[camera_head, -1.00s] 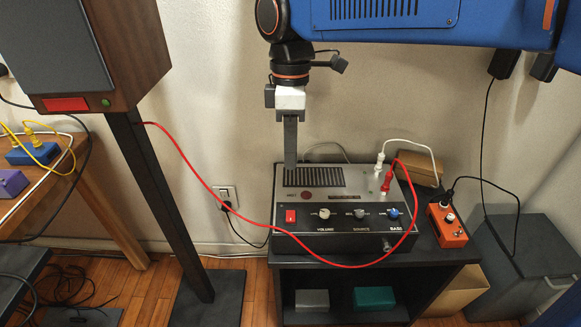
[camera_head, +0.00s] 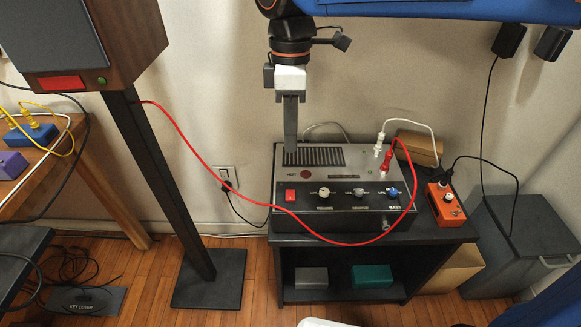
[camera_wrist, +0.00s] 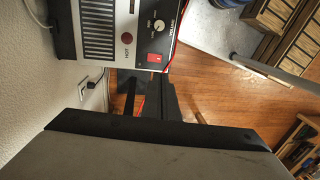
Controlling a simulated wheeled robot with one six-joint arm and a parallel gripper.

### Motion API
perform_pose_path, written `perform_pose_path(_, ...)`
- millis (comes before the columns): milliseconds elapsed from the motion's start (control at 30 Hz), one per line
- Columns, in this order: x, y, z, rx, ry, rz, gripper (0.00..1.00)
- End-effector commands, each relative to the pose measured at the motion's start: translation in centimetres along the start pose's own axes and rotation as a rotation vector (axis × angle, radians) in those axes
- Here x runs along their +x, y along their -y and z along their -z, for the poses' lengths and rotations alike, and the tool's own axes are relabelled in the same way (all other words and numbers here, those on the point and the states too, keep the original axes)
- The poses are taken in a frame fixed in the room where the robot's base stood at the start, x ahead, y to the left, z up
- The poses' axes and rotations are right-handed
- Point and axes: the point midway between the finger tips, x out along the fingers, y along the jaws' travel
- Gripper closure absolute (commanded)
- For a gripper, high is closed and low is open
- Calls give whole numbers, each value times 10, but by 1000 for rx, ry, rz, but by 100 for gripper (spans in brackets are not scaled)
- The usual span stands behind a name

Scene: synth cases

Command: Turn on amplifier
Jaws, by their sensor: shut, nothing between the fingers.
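The amplifier (camera_head: 330,180) is a grey and black box with a vent grille on top, a red power switch (camera_head: 290,195) at the left of its front panel, and three knobs to the right. My gripper (camera_head: 290,150) is shut and empty, pointing down. Its tip appears over the back left of the grille, behind the switch in the picture. I cannot tell how high it is above the top. In the wrist view the amplifier (camera_wrist: 100,62) is at the upper left, with the red switch (camera_wrist: 154,58) in plain sight. The gripper's fingertips cannot be made out there.
A red cable (camera_head: 249,205) loops past the amplifier's left front corner and along its front. A speaker (camera_head: 80,45) on a black stand (camera_head: 160,185) is at left. An orange pedal (camera_head: 445,203) is at right. The amplifier stands on a black shelf (camera_head: 290,240).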

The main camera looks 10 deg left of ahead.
Motion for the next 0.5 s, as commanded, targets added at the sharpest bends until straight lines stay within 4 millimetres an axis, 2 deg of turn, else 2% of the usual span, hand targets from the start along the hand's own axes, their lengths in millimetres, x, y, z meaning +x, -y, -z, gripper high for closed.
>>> perform_pose_path(167,21,1,0,0,2,2,100)
perform_pose_path(500,80,1,0,-1,2,2,100)
